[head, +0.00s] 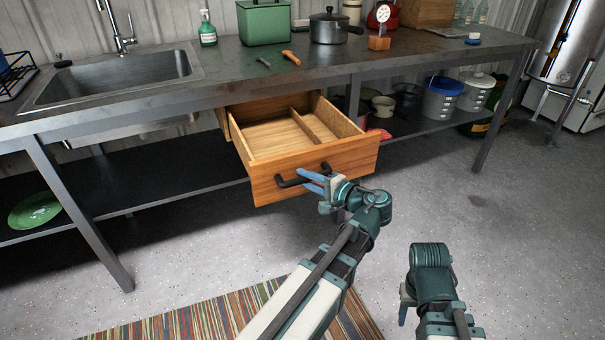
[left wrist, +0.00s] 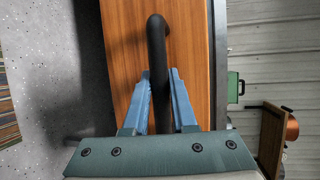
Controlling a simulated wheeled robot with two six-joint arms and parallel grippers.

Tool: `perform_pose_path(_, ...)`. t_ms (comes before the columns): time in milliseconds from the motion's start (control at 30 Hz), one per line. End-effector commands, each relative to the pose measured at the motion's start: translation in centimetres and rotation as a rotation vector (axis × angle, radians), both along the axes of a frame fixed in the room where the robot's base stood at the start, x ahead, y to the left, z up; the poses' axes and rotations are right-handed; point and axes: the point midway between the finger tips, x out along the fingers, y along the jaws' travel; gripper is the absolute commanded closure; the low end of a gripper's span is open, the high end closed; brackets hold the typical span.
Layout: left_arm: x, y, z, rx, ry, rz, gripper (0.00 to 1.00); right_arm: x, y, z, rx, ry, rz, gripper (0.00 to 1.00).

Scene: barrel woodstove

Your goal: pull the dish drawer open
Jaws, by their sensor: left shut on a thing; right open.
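The wooden dish drawer (head: 315,168) stands pulled out from under the metal counter. Its inside shows a divider and no dishes that I can see. A black bar handle (head: 291,181) is on its front. My left gripper (head: 316,182) is at the handle's right part, shut on it. In the left wrist view the blue fingers of my left gripper (left wrist: 163,95) lie on both sides of the black handle (left wrist: 156,50), in front of the drawer's wooden front (left wrist: 190,45). My right gripper (head: 404,305) is low at the right, open and away from the drawer; its fingers are partly hidden.
The counter (head: 215,80) carries a sink (head: 115,80), a green box (head: 263,22) and a pot (head: 328,27). A lower shelf (head: 160,190) holds a green plate (head: 35,210) and buckets (head: 441,98). A striped rug (head: 200,322) lies in front. The floor at right is clear.

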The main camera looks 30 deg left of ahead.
Motion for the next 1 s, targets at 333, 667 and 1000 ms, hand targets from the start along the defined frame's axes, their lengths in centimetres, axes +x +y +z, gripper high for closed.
perform_pose_path(333,-0.04,-0.09,-0.04,-0.002,0.001,0.0,1.0,0.0,0.0,-0.01,0.0,0.0,0.0,0.5)
perform_pose_path(667,-0.03,-0.07,-0.02,-0.001,0.0,0.0,0.45,0.0,0.0,-0.01,0.0,0.0,0.0,0.5)
perform_pose_path(1000,-0.12,-0.01,0.2,0.0,0.0,0.0,0.45,-0.01,0.0,0.21,0.0,0.0,0.0,0.5)
